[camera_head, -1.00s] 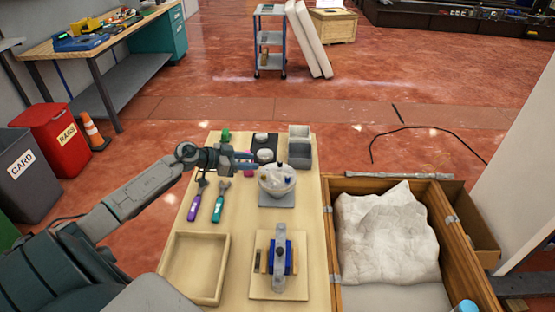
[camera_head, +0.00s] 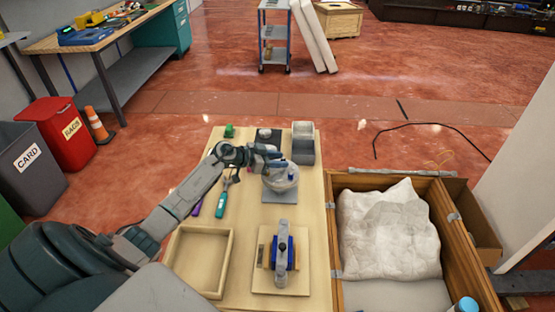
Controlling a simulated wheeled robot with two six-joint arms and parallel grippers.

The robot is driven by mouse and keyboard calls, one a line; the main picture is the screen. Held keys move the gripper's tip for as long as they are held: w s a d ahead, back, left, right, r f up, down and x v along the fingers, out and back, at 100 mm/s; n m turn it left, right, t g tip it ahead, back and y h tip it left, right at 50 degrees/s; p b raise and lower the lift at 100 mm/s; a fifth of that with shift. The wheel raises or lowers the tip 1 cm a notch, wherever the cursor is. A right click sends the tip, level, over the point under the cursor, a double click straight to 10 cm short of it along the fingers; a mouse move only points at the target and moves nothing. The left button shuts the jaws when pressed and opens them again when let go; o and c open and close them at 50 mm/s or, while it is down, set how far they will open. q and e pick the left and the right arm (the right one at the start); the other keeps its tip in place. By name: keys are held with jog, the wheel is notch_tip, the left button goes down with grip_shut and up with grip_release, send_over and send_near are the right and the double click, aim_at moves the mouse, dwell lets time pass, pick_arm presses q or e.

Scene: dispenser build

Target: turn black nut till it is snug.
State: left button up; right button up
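I cannot make out a black nut for certain. A pale round bowl (camera_head: 283,184) with small parts in it, one of them blue, stands on a grey mat (camera_head: 280,197). My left gripper (camera_head: 276,158) is at the bowl's back left rim, above its contents; its fingers are too small and dark to tell whether they hold anything. A blue fixture (camera_head: 273,252) on a wooden board (camera_head: 296,284) holds an upright-looking grey part (camera_head: 282,246) near the table front. My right gripper is not in view.
Purple and teal-handled tools (camera_head: 220,205) lie left of the bowl. An empty wooden tray (camera_head: 177,262) is at front left. A wooden crate (camera_head: 334,220) with white wrapping stands right of the table.

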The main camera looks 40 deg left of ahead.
pick_arm(q)
grip_shut()
